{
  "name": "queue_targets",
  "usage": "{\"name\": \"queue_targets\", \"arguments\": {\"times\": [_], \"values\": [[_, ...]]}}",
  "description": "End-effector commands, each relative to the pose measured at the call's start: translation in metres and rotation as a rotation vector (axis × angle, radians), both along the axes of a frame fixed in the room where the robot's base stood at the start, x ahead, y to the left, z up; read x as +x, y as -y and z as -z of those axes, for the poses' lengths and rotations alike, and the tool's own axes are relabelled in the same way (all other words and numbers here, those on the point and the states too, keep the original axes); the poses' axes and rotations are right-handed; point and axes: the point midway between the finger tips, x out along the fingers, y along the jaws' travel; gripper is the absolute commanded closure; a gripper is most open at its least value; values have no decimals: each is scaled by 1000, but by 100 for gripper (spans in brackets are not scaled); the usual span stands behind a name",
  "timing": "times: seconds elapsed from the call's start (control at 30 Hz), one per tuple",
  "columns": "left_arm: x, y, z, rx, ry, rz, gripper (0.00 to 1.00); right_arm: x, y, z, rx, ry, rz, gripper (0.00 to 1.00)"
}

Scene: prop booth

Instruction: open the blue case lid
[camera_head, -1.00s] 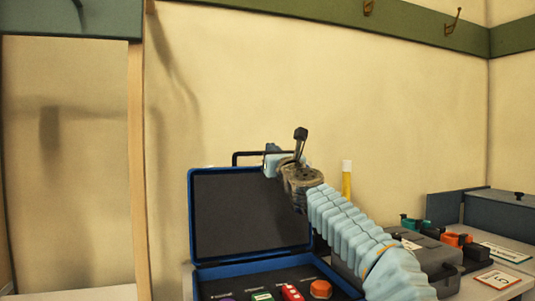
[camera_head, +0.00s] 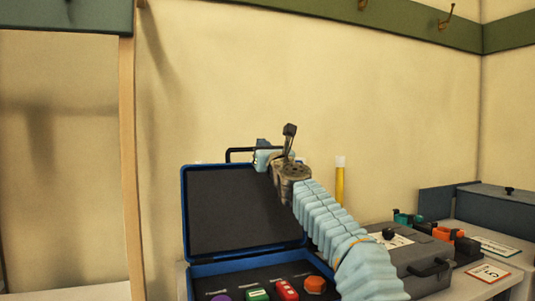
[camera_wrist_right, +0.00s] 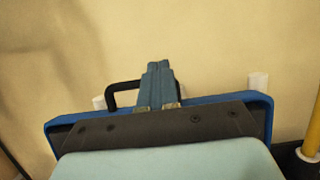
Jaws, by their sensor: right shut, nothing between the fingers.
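The blue case (camera_head: 190,268) stands on the table with its lid (camera_head: 230,210) raised about upright, dark lining facing me. In its dark tray lie a purple piece, a green block (camera_head: 257,294), a red block (camera_head: 287,289) and an orange knob (camera_head: 315,284). My right gripper (camera_head: 268,158) is at the lid's top edge, right of the black handle (camera_head: 238,152). My left gripper is out of view.
A grey case (camera_head: 420,256) stands right of the blue case, with teal and orange items (camera_head: 440,233) behind it. A yellow post (camera_head: 340,185) rises behind my right arm. A blue-grey box (camera_head: 495,208) is at far right. The wall is close behind the lid.

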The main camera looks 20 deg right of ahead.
Motion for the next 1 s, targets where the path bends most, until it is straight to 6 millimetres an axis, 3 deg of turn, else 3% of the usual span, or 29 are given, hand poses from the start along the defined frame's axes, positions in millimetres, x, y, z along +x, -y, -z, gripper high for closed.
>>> {"name": "queue_targets", "arguments": {"times": [0.17,0.3,0.6,0.8,1.0], "values": [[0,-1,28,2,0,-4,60,-24,0,15,2,3,-2,100],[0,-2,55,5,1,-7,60,-57,0,29,2,3,-2,100],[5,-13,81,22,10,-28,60,-114,0,44,0,1,-1,100],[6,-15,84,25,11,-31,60,-127,0,46,-1,1,-1,100],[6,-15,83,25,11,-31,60,-128,-1,45,-1,1,0,100]]}}
